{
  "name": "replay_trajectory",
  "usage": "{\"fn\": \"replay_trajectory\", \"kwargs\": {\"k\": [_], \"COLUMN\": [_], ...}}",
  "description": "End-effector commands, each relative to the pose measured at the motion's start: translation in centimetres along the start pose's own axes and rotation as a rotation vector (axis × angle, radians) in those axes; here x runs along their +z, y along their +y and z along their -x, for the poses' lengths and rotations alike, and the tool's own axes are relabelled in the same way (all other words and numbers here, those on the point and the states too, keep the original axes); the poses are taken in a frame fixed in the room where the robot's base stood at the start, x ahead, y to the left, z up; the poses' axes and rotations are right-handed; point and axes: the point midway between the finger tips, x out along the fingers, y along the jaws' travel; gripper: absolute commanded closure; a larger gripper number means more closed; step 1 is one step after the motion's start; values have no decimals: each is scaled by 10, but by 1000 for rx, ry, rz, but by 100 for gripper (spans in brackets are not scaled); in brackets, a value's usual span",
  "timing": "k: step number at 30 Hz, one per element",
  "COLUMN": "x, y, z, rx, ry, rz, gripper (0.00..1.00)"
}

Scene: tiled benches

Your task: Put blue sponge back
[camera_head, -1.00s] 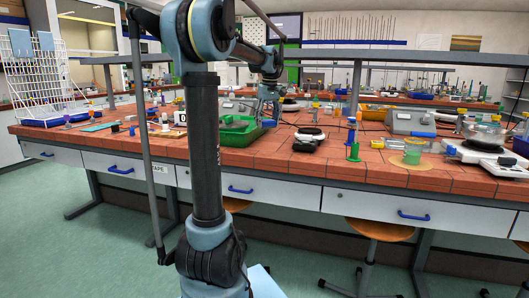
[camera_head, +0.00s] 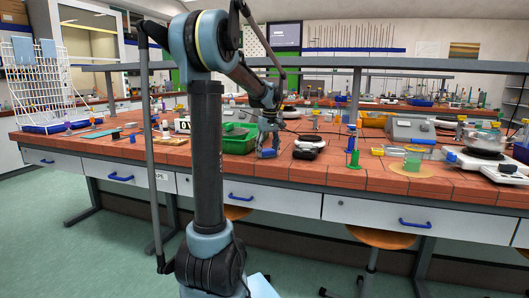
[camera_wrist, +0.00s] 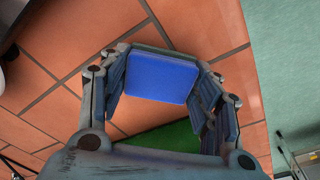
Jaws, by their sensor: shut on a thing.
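My gripper (camera_head: 268,146) is shut on the blue sponge (camera_wrist: 160,78). In the wrist view the sponge sits between the two fingers, its broad blue face toward the camera. Orange-brown tiles show beyond it. In the head view the gripper is low over the bench front, just right of the green tray (camera_head: 238,145). A strip of the green tray (camera_wrist: 170,138) shows below the sponge in the wrist view, partly hidden by the gripper. I cannot tell whether the sponge touches the tiles.
The tiled bench (camera_head: 300,178) has bare tiles along its front edge. A black round-topped device (camera_head: 308,145) stands right of the gripper, and a green stand (camera_head: 354,158) is farther right. A white balance (camera_head: 487,162) is at the far right. A shelf rail (camera_head: 330,63) runs above the bench.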

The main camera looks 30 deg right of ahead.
Motion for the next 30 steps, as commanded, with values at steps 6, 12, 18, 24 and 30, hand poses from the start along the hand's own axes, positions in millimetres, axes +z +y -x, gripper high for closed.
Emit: {"fn": "replay_trajectory", "kwargs": {"k": [6,12,18,24,30], "x": [0,0,0,0,0], "y": [0,0,0,0,0], "z": [-1,-1,-1,5,34], "rx": [0,0,0,0,0], "ry": [0,0,0,0,0], "rz": [0,0,0,0,-1], "gripper": [65,22,22,22,22]}}
